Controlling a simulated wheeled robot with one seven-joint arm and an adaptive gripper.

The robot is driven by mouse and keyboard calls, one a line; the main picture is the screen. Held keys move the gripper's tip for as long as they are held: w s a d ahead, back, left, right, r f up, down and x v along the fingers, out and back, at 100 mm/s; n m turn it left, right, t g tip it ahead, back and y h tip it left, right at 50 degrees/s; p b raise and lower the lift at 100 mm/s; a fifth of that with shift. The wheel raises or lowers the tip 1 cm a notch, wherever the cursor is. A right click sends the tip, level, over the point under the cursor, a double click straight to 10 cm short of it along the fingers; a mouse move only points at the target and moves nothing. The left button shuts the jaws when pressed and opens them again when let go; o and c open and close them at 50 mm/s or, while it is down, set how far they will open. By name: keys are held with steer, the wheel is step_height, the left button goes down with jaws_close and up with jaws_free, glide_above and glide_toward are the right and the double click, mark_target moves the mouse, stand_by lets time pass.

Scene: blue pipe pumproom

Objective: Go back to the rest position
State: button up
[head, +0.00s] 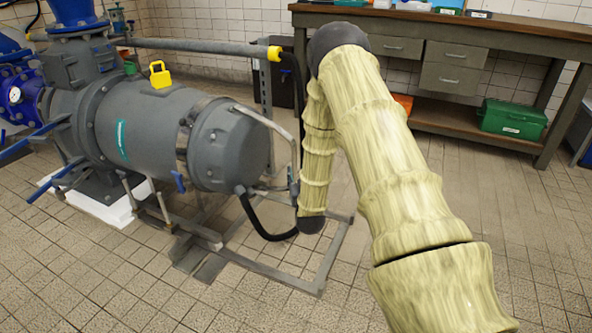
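My arm, with pale yellow, bamboo-like links, rises from the lower right of the head view to a dark joint near the top middle. From there a thinner link hangs down to a dark rounded end in front of the frame beside the pump. I cannot see any gripper fingers, and no held object shows. The task names no object.
A large grey pump (150,130) with blue pipes stands at left, with a yellow lock-shaped part (160,76) on top. A low metal frame (285,279) lies on the tiled floor near my arm. A wooden workbench (470,32) holds a green box (513,120) on its lower shelf. Floor at right is clear.

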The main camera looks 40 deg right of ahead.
steer(key=shift+s+a, duration=0.2)
steer(key=shift+s, duration=0.2)
steer(key=shift+a+f, duration=0.1)
steer(key=s+a+f+n+g+y, duration=0.2)
steer(key=s+a+f+g+y, duration=0.1)
steer(key=s+a+f, duration=0.55)
steer(key=s+a+f+n+g+y, duration=0.1)
steer(key=s+a+f+g+y, duration=0.4)
steer(key=a+f, duration=0.6)
steer(key=s+a+f+n+g, duration=0.1)
steer(key=s+a+f+g, duration=0.3)
steer(key=s, duration=0.7)
steer(key=s+a+n+g+y+p, duration=0.1)
steer(key=s+a, duration=0.5)
steer(key=s, duration=0.4)
steer(key=s+a+f+g, duration=0.3)
steer(key=s+a, duration=0.2)
steer(key=s, duration=0.6)
step_height(320, 180, up, 38)
steer(key=p, duration=3.8)
steer(key=shift+w+d+r, duration=0.2)
steer(key=shift+w, duration=0.2)
steer(key=shift+a, duration=0.1)
